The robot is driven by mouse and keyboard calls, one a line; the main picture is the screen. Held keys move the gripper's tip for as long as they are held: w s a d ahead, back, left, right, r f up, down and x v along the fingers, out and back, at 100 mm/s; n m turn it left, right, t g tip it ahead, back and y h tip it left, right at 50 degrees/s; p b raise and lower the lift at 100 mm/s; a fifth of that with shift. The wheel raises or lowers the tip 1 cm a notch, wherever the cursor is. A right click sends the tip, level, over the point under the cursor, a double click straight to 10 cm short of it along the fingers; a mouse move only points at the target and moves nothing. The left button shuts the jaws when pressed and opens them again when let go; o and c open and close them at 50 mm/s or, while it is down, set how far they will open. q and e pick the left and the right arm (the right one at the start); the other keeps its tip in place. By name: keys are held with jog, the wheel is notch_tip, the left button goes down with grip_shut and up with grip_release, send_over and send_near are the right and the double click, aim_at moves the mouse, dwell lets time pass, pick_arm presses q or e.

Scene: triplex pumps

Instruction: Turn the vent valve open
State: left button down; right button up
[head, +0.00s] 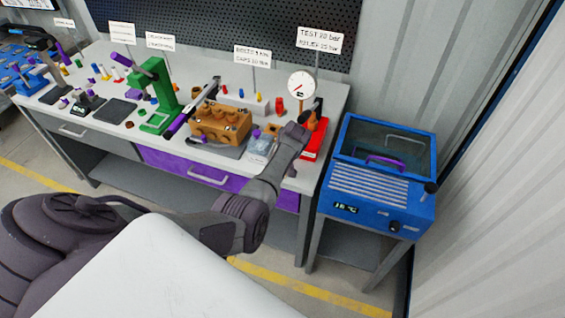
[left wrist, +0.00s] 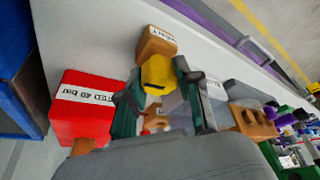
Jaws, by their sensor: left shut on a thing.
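My left gripper (head: 304,121) reaches over the right end of the workbench, by the red test unit (head: 316,143). In the left wrist view its two green-grey fingers (left wrist: 158,88) stand on either side of a yellow knob (left wrist: 158,72), and it is shut on this knob. The knob sits against an orange-brown block (left wrist: 157,44) with a white label that I cannot read fully. The red unit, with a white label, also shows in the left wrist view (left wrist: 84,118). How far the knob is turned cannot be told. My right gripper is not in view.
A round dial gauge (head: 301,85) stands behind my gripper. An orange-brown pump block (head: 220,124) and a green press (head: 158,95) stand further left on the bench (head: 90,60). A blue heated box (head: 382,180) stands on the right, beside the bench.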

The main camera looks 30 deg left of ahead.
pick_arm(q)
jog(key=c, duration=0.8)
grip_release()
jog(key=shift+r, duration=0.1)
jog(key=v, duration=1.2)
